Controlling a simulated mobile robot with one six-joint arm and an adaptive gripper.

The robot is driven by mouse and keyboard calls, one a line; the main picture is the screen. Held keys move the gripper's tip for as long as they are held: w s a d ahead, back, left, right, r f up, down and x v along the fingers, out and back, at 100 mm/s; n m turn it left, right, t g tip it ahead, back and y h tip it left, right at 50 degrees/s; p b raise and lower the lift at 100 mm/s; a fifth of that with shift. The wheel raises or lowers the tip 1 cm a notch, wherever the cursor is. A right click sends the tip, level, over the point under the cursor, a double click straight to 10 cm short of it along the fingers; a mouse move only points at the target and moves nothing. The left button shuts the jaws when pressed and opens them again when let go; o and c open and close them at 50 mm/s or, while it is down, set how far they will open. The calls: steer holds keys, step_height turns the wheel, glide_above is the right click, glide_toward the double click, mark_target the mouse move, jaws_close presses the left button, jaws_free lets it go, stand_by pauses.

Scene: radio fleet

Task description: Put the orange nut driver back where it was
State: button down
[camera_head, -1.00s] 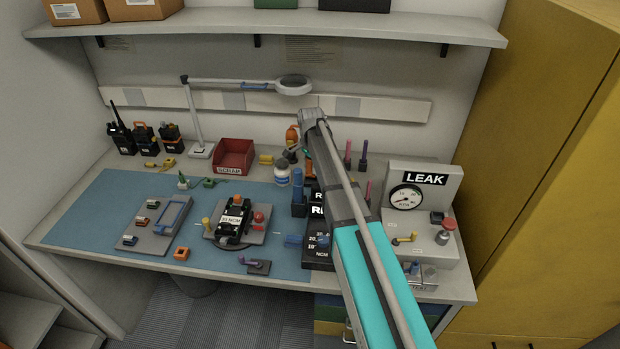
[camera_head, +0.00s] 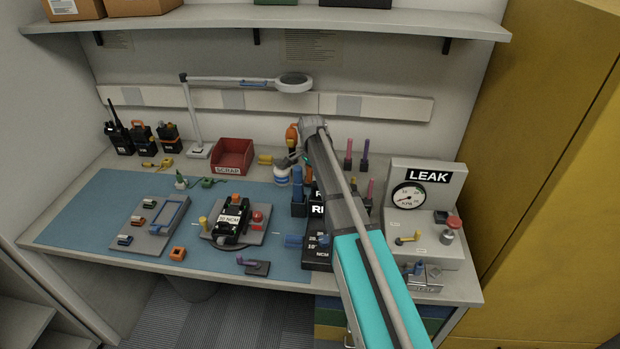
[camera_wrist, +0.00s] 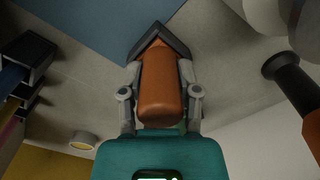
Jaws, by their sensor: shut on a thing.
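The orange nut driver (camera_wrist: 160,85) shows in the wrist view as an orange handle between my fingers. Dark holders (camera_wrist: 28,55) with coloured tools stand at the left of the wrist view. I cannot tell which place is the driver's own.
A black and orange tool (camera_head: 292,135) stands close beside my gripper; its black end (camera_wrist: 285,70) shows in the wrist view. A red scrap bin (camera_head: 234,155) and lamp (camera_head: 194,120) are left.

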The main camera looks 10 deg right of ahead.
steer(key=shift+f, duration=0.15)
steer(key=shift+c, duration=1.6)
jaws_free()
step_height(320, 180, up, 12)
steer(key=p, duration=1.2)
